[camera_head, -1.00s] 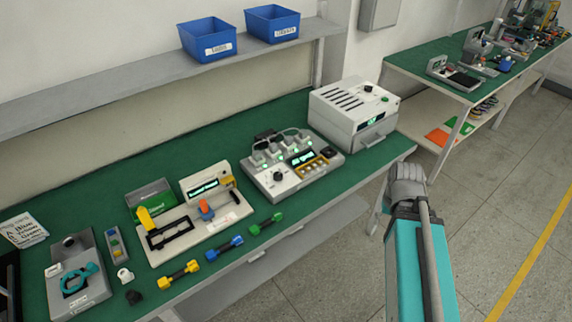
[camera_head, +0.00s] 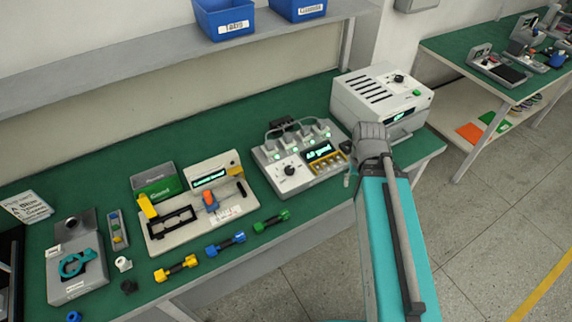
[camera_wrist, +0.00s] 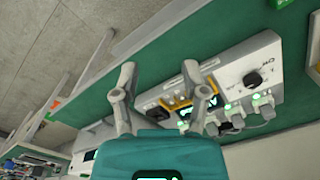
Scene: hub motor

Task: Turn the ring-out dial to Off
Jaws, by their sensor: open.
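A pale grey test unit (camera_head: 268,160) sits on the green bench, with a lit screen, yellow-framed keys and several plugged connectors with green lights. Its round black dial (camera_head: 290,169) is at the front left and carries a light pointer mark. The dial also shows in the wrist view (camera_wrist: 257,80), at upper right; its setting labels are too small to read surely. My gripper (camera_wrist: 158,72) is open and empty in the wrist view. Its fingers are apart from the dial, which lies right of them. In the head view my arm mostly hides the gripper.
A white box unit (camera_head: 350,98) with its own knob stands right of the test unit, close behind my arm. Blue, yellow and green dumbbell-shaped pieces (camera_head: 225,244) lie along the front edge. A fixture board (camera_head: 160,240) is at left. Blue bins (camera_head: 224,18) sit on the shelf above.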

